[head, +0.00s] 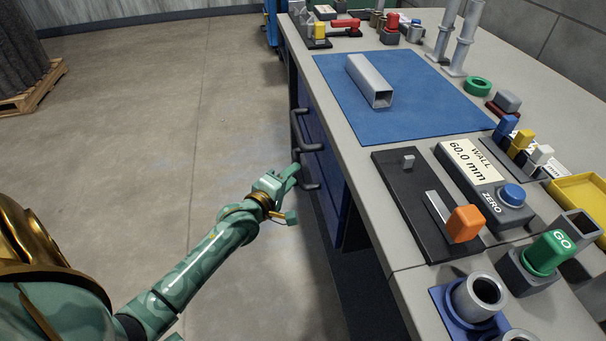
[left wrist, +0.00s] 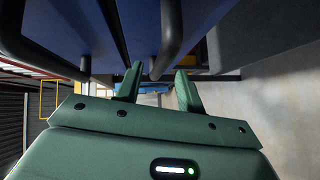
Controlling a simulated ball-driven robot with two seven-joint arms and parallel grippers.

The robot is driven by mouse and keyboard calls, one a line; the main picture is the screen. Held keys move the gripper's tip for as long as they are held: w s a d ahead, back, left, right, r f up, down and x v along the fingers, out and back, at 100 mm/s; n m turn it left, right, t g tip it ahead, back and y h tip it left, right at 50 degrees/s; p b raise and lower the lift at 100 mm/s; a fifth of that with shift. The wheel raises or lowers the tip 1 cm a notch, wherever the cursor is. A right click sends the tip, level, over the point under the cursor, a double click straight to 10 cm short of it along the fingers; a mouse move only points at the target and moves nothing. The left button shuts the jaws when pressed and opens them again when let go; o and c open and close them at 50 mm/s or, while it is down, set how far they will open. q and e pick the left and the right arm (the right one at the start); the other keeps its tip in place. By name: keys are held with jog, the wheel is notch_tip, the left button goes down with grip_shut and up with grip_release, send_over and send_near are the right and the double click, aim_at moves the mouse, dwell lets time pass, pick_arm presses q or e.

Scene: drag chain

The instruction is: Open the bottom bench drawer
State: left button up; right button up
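The bench's blue drawer front (head: 326,170) faces left, with dark bar handles stacked one above another. The bottom handle (head: 312,186) is the lowest one I see. The drawers look shut. My left gripper (head: 292,195) is right beside the bottom handle, its two fingers spread. In the left wrist view, the left gripper (left wrist: 157,86) is open, and a dark handle bar (left wrist: 168,45) runs down toward the gap between its fingers. I cannot tell whether the fingers touch it. My right gripper is not in view.
The bench top (head: 365,145) carries a blue mat (head: 420,105) with a square metal tube (head: 370,83), a gauge (head: 485,185) and a green GO button (head: 550,252). The concrete floor (head: 180,110) left of the bench is clear. A pallet (head: 35,95) stands far left.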

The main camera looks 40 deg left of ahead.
pick_arm(q)
jog(key=w, duration=0.1)
jog(key=w+f+b, duration=0.1)
jog(key=w, duration=0.1)
jog(key=shift+a, duration=0.2)
jog(key=shift+w+r+b, duration=0.15)
jog(key=shift+w+b, duration=0.15)
jog(key=shift+w, duration=0.35)
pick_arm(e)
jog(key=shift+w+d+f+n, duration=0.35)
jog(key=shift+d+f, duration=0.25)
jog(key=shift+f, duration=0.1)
pick_arm(q)
grip_shut()
jog(key=shift+s+a, duration=0.1)
